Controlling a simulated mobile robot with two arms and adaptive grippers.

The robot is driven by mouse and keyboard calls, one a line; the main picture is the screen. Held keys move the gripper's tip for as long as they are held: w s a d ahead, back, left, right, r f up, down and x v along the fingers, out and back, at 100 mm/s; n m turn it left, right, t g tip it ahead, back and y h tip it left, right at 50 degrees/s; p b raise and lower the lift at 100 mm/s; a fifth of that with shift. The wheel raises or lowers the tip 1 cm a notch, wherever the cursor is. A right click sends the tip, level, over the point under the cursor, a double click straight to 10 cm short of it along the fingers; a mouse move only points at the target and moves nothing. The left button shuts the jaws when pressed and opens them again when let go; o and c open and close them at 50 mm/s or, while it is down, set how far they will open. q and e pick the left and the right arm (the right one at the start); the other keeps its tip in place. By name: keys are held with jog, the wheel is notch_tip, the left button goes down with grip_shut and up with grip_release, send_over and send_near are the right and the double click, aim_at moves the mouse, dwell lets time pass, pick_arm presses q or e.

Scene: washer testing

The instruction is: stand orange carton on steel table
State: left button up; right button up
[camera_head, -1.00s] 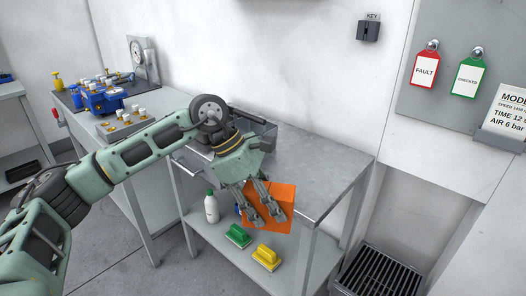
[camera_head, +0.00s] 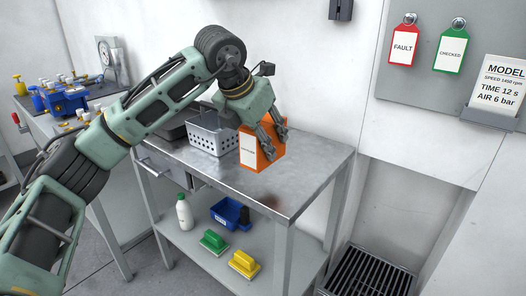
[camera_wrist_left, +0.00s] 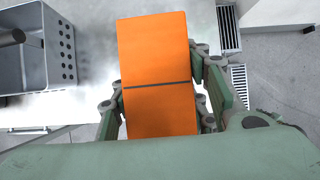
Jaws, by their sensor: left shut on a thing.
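The orange carton (camera_head: 266,158) is upright in the head view, with a white label on its left face. My left gripper (camera_head: 275,141) is shut on it from above, a finger on either side. In the left wrist view the carton (camera_wrist_left: 157,75) fills the middle between the finger links. The steel table (camera_head: 298,180) is under the carton; a dark shadow lies on its top near the front edge. I cannot tell whether the carton's base touches the top. My right gripper is not in view.
A grey perforated basket (camera_head: 207,139) stands on the table just left of the carton. The table's right part is clear. The lower shelf holds a white bottle (camera_head: 184,212), a blue bin (camera_head: 228,213), a green brush (camera_head: 213,242) and a yellow brush (camera_head: 244,264).

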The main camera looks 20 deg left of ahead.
pick_arm(q)
jog(key=w+f, duration=0.2)
jog(key=w, duration=0.1)
jog(key=w+f, duration=0.1)
jog(key=shift+w+a, duration=0.15)
jog(key=shift+w, duration=0.25)
jog(key=shift+f, duration=2.05)
jog(key=o, duration=1.2)
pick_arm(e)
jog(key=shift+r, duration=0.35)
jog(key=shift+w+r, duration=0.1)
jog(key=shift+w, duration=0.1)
